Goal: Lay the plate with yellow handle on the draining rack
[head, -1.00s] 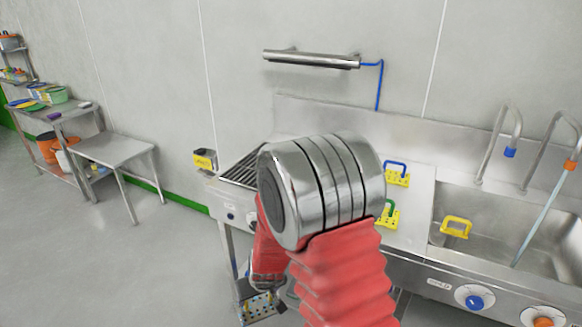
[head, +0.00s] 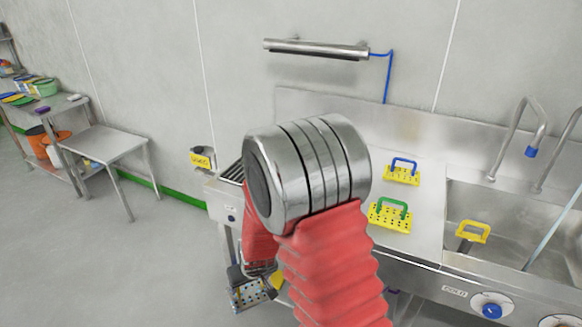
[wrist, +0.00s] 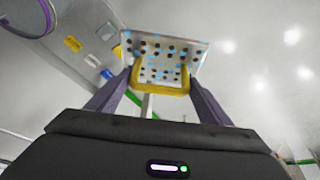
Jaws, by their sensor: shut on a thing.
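The plate with yellow handle is a grey perforated metal plate (head: 249,294), low in the head view, left of my red-sleeved arm. My gripper (head: 262,272) is partly hidden there by the arm. In the wrist view the holed plate (wrist: 165,52) stands beyond my gripper (wrist: 160,84), whose two fingers are shut on the yellow handle (wrist: 161,91). The plate hangs clear of the counter, in front of it. A dark slatted rack (head: 234,172), seemingly the draining rack, is at the counter's left end, partly hidden by my arm.
Two yellow plates, one with a blue handle (head: 402,172) and one with a green handle (head: 389,215), are on the counter.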

